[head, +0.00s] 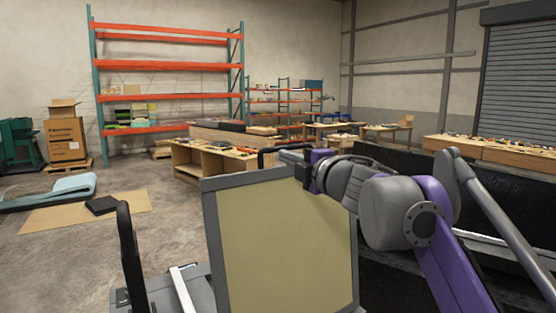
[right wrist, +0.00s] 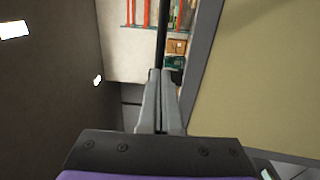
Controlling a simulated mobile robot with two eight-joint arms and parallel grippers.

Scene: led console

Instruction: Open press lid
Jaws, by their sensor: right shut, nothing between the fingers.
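The press lid (head: 285,245) is a grey-framed panel with a pale yellow inner face. It stands raised and steeply tilted in the head view, and its frame edge shows in the right wrist view (right wrist: 203,62). My left gripper does not show.
Another black handle (head: 130,258) stands upright left of the lid, by a grey base (head: 160,292). Wooden workbenches (head: 212,160) and an orange shelf rack (head: 170,66) stand behind. A dark console surface (head: 400,165) lies to the right. Open floor lies to the left.

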